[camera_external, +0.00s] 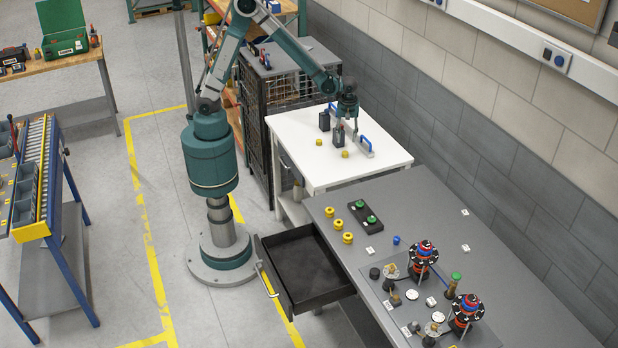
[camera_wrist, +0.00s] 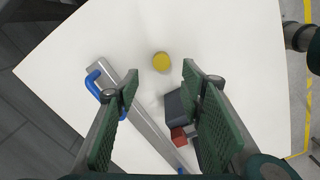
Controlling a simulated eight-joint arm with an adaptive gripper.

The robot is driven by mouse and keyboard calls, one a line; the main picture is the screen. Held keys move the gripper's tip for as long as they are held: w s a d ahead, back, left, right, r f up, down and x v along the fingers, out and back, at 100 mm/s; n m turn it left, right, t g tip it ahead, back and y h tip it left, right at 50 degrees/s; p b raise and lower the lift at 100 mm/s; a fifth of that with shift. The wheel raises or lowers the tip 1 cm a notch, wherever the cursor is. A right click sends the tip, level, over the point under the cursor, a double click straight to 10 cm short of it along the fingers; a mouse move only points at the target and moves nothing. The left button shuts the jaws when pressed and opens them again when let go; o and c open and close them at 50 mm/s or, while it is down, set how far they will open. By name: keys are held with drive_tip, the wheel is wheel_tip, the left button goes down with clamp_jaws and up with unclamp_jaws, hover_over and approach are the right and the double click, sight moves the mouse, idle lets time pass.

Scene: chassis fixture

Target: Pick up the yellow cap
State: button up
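A round yellow cap (camera_wrist: 161,62) lies on the white table top in the wrist view, just beyond the gap between my fingertips. In the external view two yellow caps are on the white table: one at the left (camera_external: 319,142) and one near the front (camera_external: 345,155). I cannot tell for certain which of them the wrist view shows. My gripper (camera_wrist: 160,76) is open, with its green ribbed fingers spread and nothing between them. In the external view my gripper (camera_external: 348,118) is above the white table, apart from both caps.
Dark blocks (camera_wrist: 180,106) stand beside the right finger. A grey bar with blue handles (camera_wrist: 148,122) lies near the left finger. The white table (camera_external: 383,163) adjoins a grey bench (camera_external: 430,210) holding several more yellow caps (camera_external: 338,223) and fixtures. A black drawer (camera_external: 308,270) stands open.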

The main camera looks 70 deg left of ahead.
sight(345, 152)
drive_tip(key=shift+f, duration=1)
drive_tip(key=shift+f, duration=1.3)
drive_tip(key=shift+a+f, duration=0.1)
drive_tip(key=shift+f, duration=2.5)
drive_tip(key=shift+c, duration=0.3)
drive_tip(key=c, duration=0.7)
